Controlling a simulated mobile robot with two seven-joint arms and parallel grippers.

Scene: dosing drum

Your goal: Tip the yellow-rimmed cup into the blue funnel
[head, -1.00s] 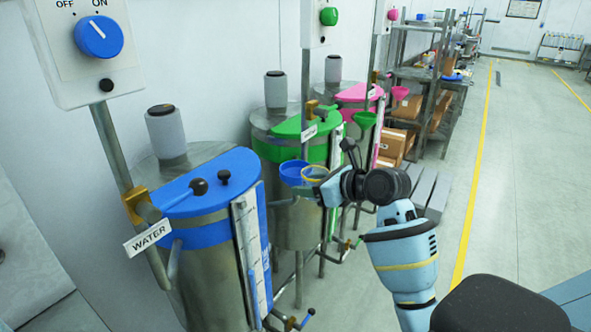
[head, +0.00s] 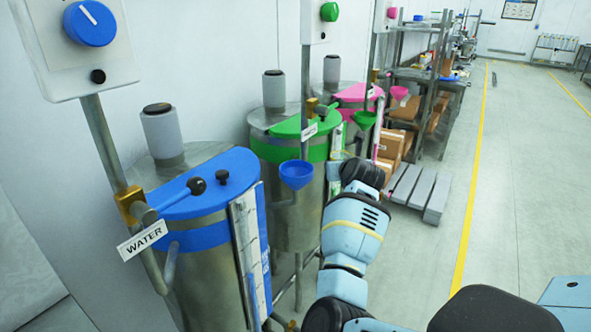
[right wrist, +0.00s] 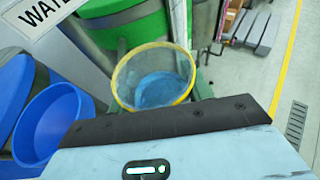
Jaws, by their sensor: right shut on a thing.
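The blue funnel (head: 297,175) stands on a stem beside the blue-lidded drum. In the right wrist view the funnel (right wrist: 48,122) is at the left, with its bowl open. The yellow-rimmed cup (right wrist: 150,75) is clear-walled, with blue at its bottom, and its mouth faces the wrist camera. My right gripper (right wrist: 165,118) is shut on the cup. The cup is apart from the funnel, to its right in both views. In the head view my right arm largely hides the gripper and cup; only a faint bit of rim shows. My left gripper is not in view.
The blue-lidded WATER drum (head: 205,240) stands at the near left, under a switch box (head: 85,50). A green-lidded drum (head: 290,150) with a green funnel (head: 364,120) and a pink-lidded drum stand behind. A grey pallet (head: 420,190) lies at right; open floor lies beyond.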

